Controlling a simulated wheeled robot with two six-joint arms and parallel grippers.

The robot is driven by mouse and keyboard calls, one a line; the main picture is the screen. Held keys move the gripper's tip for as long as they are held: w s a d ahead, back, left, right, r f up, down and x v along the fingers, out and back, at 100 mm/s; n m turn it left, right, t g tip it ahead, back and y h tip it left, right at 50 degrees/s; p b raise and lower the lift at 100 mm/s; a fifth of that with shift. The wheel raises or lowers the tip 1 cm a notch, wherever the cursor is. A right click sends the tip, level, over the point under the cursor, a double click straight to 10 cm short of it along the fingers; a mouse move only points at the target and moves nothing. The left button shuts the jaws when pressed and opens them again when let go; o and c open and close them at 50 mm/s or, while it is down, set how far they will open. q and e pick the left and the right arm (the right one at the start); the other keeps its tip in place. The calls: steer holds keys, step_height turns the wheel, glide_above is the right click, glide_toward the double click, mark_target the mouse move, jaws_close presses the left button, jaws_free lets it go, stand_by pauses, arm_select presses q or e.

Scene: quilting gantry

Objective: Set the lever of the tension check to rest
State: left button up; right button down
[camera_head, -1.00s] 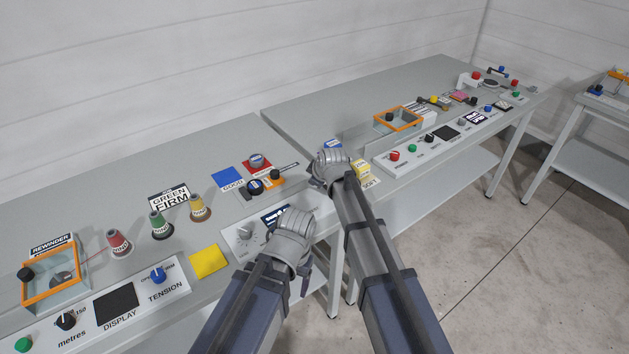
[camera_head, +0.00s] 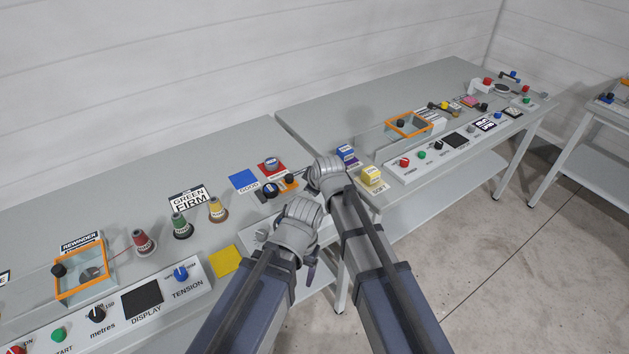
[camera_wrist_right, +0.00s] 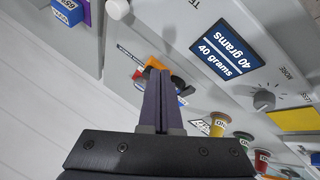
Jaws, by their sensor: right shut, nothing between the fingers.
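The tension check shows in the right wrist view as a pale panel with a blue display (camera_wrist_right: 228,55) reading 40 grams and a grey knob (camera_wrist_right: 264,100) marked MORE and LESS. A white round knob (camera_wrist_right: 117,9) stands at the top, near a cut-off label; I cannot tell if it is the lever's end. In the head view my arms cover most of this panel. My right gripper (camera_wrist_right: 157,72) is shut and empty; its tips overlap an orange and black piece (camera_wrist_right: 177,82) beyond, contact unclear. My left gripper (camera_head: 311,271) hangs low by the panel, its jaws unclear.
Red, green and yellow spools (camera_head: 217,209) stand to the left. A yellow pad (camera_head: 225,261) lies in front. The far right table (camera_head: 340,95) has clear room behind.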

arm_select(q)
steer(key=shift+r, duration=0.5)
arm_select(e)
steer(key=shift+s+a+r, duration=0.1)
steer(key=shift+s+r, duration=0.25)
steer(key=shift+r, duration=0.15)
steer(key=s+d+f+m+g+h, duration=0.1)
steer(key=s+d+f+m+g, duration=0.15)
steer(key=s+d+m, duration=0.55)
steer(key=s+d+f+m+g+h, duration=0.15)
steer(key=s+d+m+g, duration=0.3)
steer(key=s+d, duration=0.75)
steer(key=s+a+n+h, duration=0.1)
steer(key=s+a+n, duration=0.2)
steer(key=a, duration=0.7)
steer(key=s, duration=0.2)
steer(key=shift+s+a+f, duration=0.15)
steer(key=shift+s+a, duration=0.05)
steer(key=shift+s, duration=0.1)
arm_select(q)
steer(key=shift+c, duration=0.4)
arm_select(e)
steer(key=shift+n, duration=0.25)
